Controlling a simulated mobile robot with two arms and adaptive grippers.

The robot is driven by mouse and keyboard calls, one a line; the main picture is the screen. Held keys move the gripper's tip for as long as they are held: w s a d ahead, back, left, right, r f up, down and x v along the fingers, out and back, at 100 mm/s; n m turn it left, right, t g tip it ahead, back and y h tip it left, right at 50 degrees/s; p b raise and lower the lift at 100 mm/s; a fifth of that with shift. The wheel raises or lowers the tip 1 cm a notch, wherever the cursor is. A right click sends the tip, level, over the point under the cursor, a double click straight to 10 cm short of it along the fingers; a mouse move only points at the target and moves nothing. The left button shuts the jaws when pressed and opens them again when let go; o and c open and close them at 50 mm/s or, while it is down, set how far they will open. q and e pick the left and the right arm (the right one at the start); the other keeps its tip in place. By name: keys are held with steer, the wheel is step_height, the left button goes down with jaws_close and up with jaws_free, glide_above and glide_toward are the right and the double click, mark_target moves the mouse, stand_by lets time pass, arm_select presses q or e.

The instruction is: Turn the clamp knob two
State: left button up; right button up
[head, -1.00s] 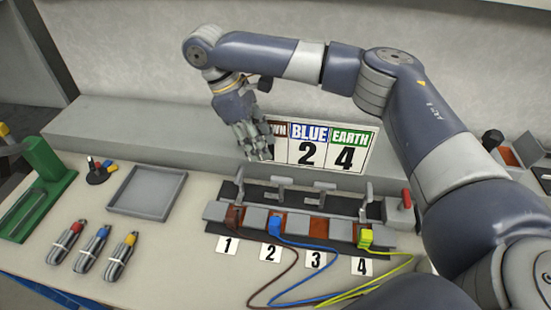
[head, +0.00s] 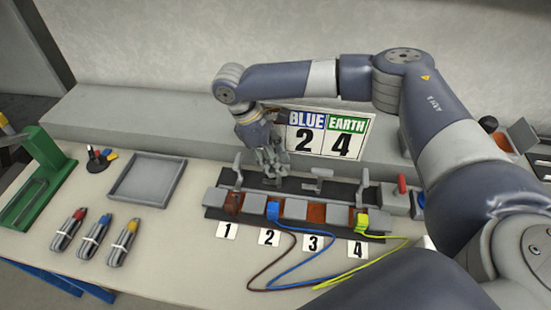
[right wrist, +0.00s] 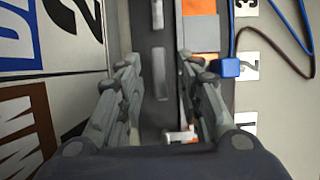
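The clamp fixture (head: 212,198) is a dark base with grey blocks and upright grey levers, above labels 1 to 4. My right gripper (head: 271,165) is over the second clamp position and hides most of that clamp in the head view. In the right wrist view its fingers (right wrist: 162,100) are apart, on either side of a grey bar (right wrist: 160,75), level with label 2 (right wrist: 248,66); contact cannot be told. The blue plug (head: 273,210) sits at position 2; it also shows in the right wrist view (right wrist: 229,67). My left gripper is out of view.
The first lever (head: 238,171) stands left of my gripper and the third (head: 317,180) right. A sign board (head: 340,146) stands behind. The brown plug (head: 233,203) and yellow-green plug (head: 361,222) trail cables. An empty grey tray (head: 147,181) is at left.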

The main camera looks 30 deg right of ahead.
jaws_close()
steer(key=shift+r+p, duration=0.1)
steer(key=shift+p, duration=0.3)
steer(key=shift+s+d+n+t+y+p, duration=0.15)
steer(key=shift+n+t+p, duration=0.9)
steer(key=shift+n+p, duration=2.1)
steer(key=shift+s+a+n+t+y+p, duration=0.2)
steer(key=shift+n+t+p, duration=0.9)
steer(key=shift+n+p, duration=2.05)
steer(key=shift+s+d+n+t+y+p, duration=0.2)
steer(key=shift+n+t+p, duration=0.85)
steer(key=shift+n+p, duration=2.1)
steer(key=shift+s+m+p, duration=0.1)
steer(key=shift+m+p, duration=0.25)
steer(key=shift+p, duration=0.25)
